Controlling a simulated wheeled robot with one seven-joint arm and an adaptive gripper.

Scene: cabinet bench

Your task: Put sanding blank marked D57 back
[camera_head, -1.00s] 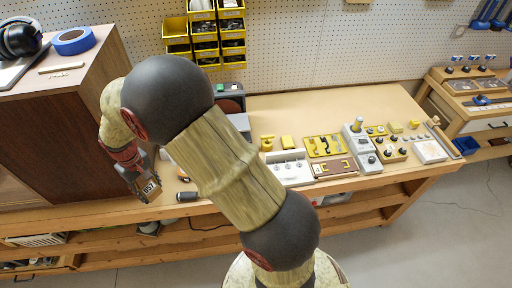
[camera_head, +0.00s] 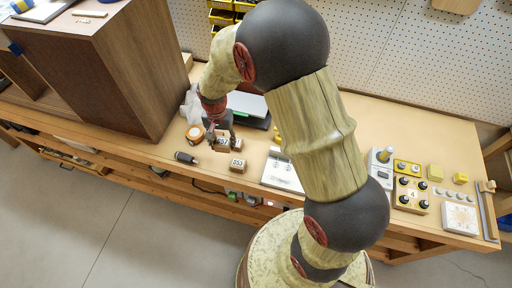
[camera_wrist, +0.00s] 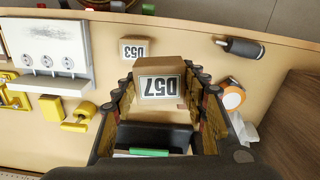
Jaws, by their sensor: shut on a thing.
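My gripper (camera_head: 219,136) is shut on the sanding blank marked D57 (camera_wrist: 160,86), a small tan block with a white label. The label faces the wrist camera and reads upside down there. The blank also shows in the head view (camera_head: 222,142), just above or at the bench top; I cannot tell if it touches. A like block marked D53 (camera_head: 237,166) sits on the bench a little nearer the front edge, apart from the gripper. It also shows in the wrist view (camera_wrist: 132,48), beyond the held blank.
A dark cylindrical tool (camera_head: 185,158) and an orange-rimmed roll (camera_head: 195,134) lie left of the gripper. A brown cabinet (camera_head: 130,75) stands further left. A dark machine (camera_head: 250,112) stands behind. A white panel (camera_head: 281,172) with knobs lies right.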

